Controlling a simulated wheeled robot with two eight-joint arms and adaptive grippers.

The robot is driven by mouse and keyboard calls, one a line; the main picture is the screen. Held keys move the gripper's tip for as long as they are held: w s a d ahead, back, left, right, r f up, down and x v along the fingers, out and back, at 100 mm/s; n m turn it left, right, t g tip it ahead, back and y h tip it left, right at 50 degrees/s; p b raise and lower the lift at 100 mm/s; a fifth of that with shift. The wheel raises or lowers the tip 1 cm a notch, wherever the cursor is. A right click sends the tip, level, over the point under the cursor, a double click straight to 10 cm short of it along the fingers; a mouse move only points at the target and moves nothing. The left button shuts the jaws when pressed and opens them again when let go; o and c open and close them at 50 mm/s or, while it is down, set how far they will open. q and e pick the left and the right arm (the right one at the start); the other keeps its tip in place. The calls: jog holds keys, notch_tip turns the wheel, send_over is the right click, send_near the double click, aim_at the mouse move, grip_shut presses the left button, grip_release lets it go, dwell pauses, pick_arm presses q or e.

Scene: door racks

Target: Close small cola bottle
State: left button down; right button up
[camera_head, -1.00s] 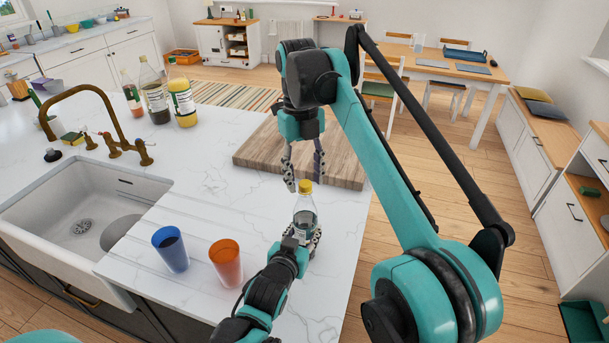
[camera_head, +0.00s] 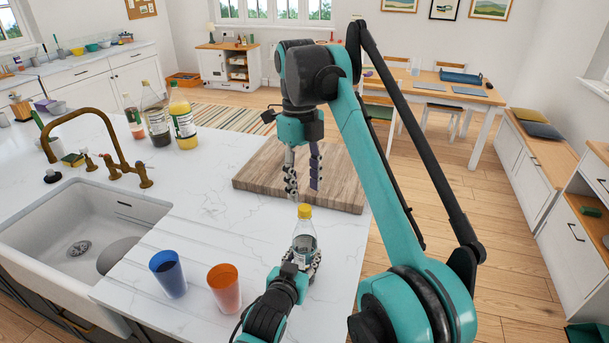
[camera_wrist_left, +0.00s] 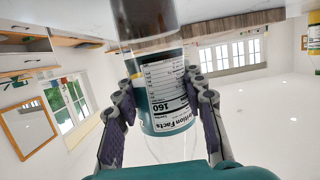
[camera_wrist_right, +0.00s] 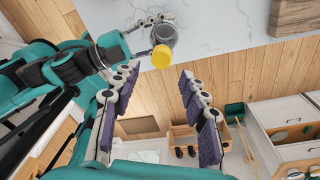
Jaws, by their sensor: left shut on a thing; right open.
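The small cola bottle (camera_head: 304,240) stands upright near the right edge of the white counter, with a yellow cap (camera_head: 305,211) on its top. In the left wrist view its label (camera_wrist_left: 165,90) sits between my left fingers. My left gripper (camera_head: 302,262) is shut on the bottle's lower body from the front. My right gripper (camera_head: 303,195) points down just above the cap, open and empty, and apart from it. In the right wrist view the yellow cap (camera_wrist_right: 161,57) shows beyond the two open fingers.
A blue cup (camera_head: 168,273) and an orange cup (camera_head: 224,289) stand left of the bottle. A wooden board (camera_head: 262,173) lies behind it. Several larger bottles (camera_head: 157,118) stand by the sink (camera_head: 70,235). The counter's right edge is close to the bottle.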

jog(key=n, duration=0.7)
jog(key=shift+r, duration=0.25)
jog(key=n, duration=0.7)
jog(key=shift+r+n, duration=0.2)
jog(key=shift+n, duration=0.1)
jog(key=n, duration=0.7)
jog(key=shift+s+r, duration=0.1)
jog(key=shift+r, duration=0.15)
jog(key=n, duration=0.7)
jog(key=shift+r+t, duration=0.25)
jog(key=shift+t, duration=0.05)
jog(key=n, duration=0.5)
jog(key=shift+d+r, duration=0.1)
jog(key=shift+r, duration=0.05)
jog(key=n, duration=0.4)
jog(key=shift+r+n+y, duration=0.15)
jog(key=shift+n+y, duration=0.15)
jog(key=shift+n, duration=0.1)
jog(key=n, duration=0.4)
jog(key=shift+r, duration=0.1)
jog(key=n, duration=0.3)
jog(key=shift+s+r+n, duration=0.1)
jog(key=shift+r+n, duration=0.05)
jog(key=shift+n, duration=0.25)
